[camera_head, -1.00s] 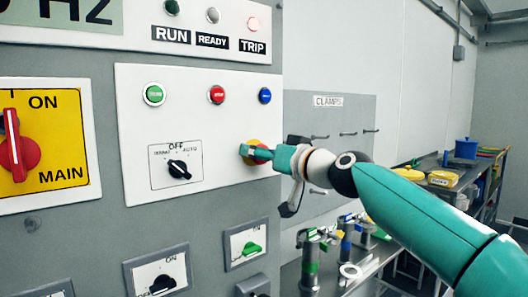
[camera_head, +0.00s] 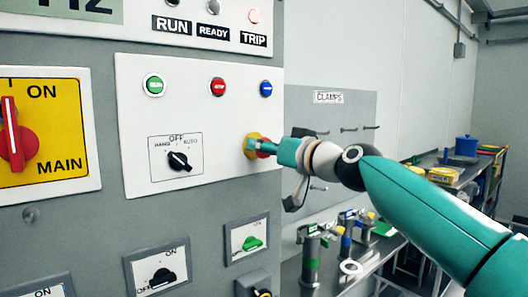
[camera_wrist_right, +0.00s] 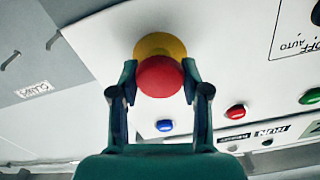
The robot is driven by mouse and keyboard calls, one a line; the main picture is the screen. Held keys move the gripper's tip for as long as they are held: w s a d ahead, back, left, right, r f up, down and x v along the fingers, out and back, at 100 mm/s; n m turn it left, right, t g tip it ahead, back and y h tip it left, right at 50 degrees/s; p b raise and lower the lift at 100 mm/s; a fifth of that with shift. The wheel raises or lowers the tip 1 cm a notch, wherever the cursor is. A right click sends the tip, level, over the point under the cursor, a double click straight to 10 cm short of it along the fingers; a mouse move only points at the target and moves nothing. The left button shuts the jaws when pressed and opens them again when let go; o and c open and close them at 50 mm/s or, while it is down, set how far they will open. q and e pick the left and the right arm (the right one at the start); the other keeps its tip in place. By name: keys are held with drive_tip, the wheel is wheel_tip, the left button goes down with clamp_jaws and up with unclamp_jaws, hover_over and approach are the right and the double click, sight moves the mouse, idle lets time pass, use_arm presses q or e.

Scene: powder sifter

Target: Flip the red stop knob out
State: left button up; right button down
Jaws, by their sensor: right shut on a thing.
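The red stop knob (camera_wrist_right: 160,78) is a round mushroom head on a yellow collar (camera_wrist_right: 160,46), on the white control panel. In the right wrist view, the fingers of my right gripper (camera_wrist_right: 159,82) stand on both sides of the red head and are shut on it. In the head view, the yellow collar (camera_head: 252,140) shows at the panel's right part, with the teal right gripper (camera_head: 257,147) reaching to it from the right and covering most of the red head. My left gripper is in neither view now.
Green (camera_head: 154,85), red (camera_head: 218,86) and blue (camera_head: 266,88) push buttons sit above the knob. A black selector (camera_head: 179,161) is to its left, and a green switch (camera_head: 251,243) is below. A bench (camera_head: 334,270) with clamps stands to the lower right.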

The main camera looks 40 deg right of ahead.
drive_tip(key=c, duration=0.9)
unclamp_jaws()
drive_tip(key=shift+c, duration=0.2)
drive_tip(key=o, duration=0.4)
drive_tip(key=shift+s+d, duration=0.1)
drive_tip(key=shift+s, duration=0.15)
drive_tip(key=shift+w, duration=0.1)
drive_tip(key=s, duration=1.2)
drive_tip(key=shift+d, duration=0.4)
drive_tip(key=shift+f, duration=0.1)
